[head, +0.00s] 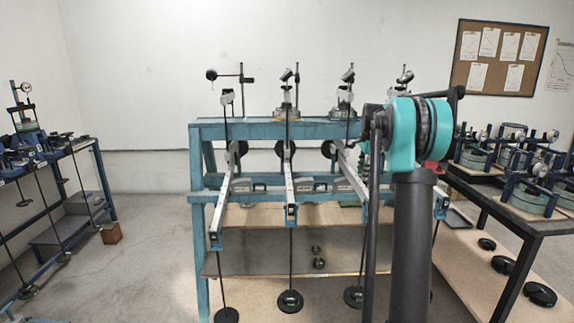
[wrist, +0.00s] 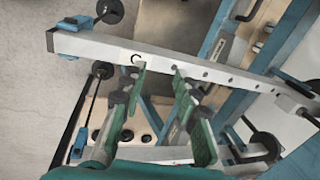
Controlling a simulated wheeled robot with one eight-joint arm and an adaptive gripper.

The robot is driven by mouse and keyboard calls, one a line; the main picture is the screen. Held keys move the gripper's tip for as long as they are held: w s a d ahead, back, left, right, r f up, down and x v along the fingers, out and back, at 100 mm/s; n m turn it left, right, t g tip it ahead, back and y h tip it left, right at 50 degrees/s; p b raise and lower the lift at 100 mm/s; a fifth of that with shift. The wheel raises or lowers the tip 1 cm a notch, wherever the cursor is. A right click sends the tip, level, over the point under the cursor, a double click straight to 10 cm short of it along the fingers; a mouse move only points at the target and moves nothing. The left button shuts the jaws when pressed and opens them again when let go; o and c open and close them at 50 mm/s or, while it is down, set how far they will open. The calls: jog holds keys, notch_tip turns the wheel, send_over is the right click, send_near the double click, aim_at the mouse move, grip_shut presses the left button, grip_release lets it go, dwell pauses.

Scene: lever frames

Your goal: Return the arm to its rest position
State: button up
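My gripper (wrist: 160,76) shows in the wrist view with its two green fingers spread apart and nothing between them. Its fingertips appear close to a pale lever bar (wrist: 205,70) with holes along it; I cannot tell whether they touch it. In the head view my arm (head: 412,220) rises in front of the right part of the blue lever frame (head: 255,131), and its teal joint stands high. My gripper cannot be made out clearly there, as the arm hides much of that area.
Pale lever arms, including the left one (head: 226,198) and the middle one (head: 289,185), project from the frame. Round black weights (head: 290,301) hang low on rods. Benches with apparatus stand left (head: 75,149) and right (head: 512,224). Bare floor (head: 150,240) lies left of the frame.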

jog(key=s+a+f+n, duration=0.4)
jog(key=s+f, duration=0.3)
jog(key=s, duration=0.8)
jog(key=s+a+f+n+t, duration=0.1)
jog(key=s+a+f+n, duration=0.2)
jog(key=s, duration=1.3)
jog(key=s+a+f+n, duration=0.4)
jog(key=s+f+n, duration=0.5)
jog(key=s, duration=0.6)
jog(key=shift+s+a+f+n+t, duration=0.2)
jog(key=shift+a+f+n+t, duration=0.15)
jog(key=shift+f, duration=0.45)
